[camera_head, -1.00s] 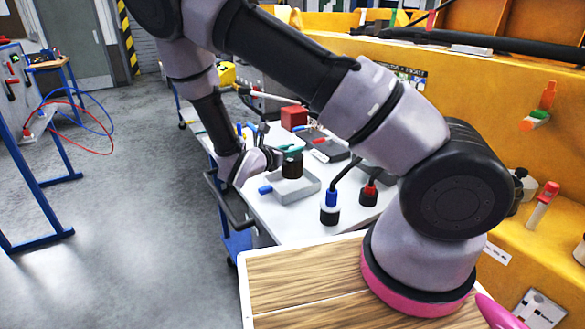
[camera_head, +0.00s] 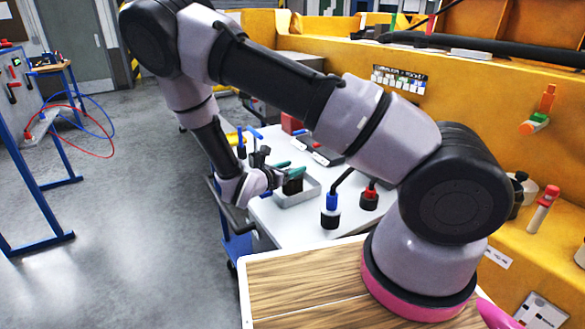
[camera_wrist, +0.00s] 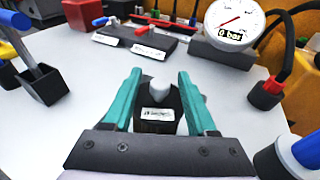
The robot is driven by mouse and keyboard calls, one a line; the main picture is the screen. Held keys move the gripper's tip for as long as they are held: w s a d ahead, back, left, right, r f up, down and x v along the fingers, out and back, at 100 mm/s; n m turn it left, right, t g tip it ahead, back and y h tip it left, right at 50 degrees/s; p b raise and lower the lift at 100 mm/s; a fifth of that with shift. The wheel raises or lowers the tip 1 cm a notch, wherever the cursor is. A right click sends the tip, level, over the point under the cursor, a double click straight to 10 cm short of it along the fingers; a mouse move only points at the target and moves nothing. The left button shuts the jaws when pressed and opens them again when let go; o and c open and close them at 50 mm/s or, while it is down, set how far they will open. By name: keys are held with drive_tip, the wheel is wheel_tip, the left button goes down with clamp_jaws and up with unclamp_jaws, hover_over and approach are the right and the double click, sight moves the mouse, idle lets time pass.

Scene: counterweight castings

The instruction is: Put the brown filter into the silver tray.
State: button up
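The filter's base and much of the tray are hidden by my gripper.
A blue-capped jar (camera_head: 330,212) and a red-capped jar (camera_head: 369,196) stand right of the tray on the white cart top (camera_head: 290,225). A pressure gauge (camera_wrist: 233,22) and a dark box (camera_wrist: 135,42) lie beyond. A blue-handled item (camera_wrist: 38,72) stands at left.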

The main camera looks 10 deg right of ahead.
drive_tip(key=shift+r, duration=0.15)
drive_tip(key=v, duration=1.2)
drive_tip(key=s+d+r+m+g+y, duration=0.3)
drive_tip(key=d+r+m+g, duration=0.25)
drive_tip(key=r+m, duration=0.3)
drive_tip(key=s+d+r+m+g+y, duration=0.3)
drive_tip(key=d+r+m+g, duration=0.25)
drive_tip(key=r+m, duration=0.3)
drive_tip(key=s+d+r+m+t+y, duration=0.2)
drive_tip(key=s+r+m+t+y, duration=0.2)
drive_tip(key=r, duration=0.5)
drive_tip(key=s+d+r+m+t+y, duration=0.1)
drive_tip(key=s+r+m+t+y, duration=0.2)
drive_tip(key=r+m, duration=0.5)
drive_tip(key=shift+s+d+r+m+t+y, duration=0.4)
drive_tip(key=shift+s+m+y, duration=0.1)
drive_tip(key=shift+s+m, duration=0.25)
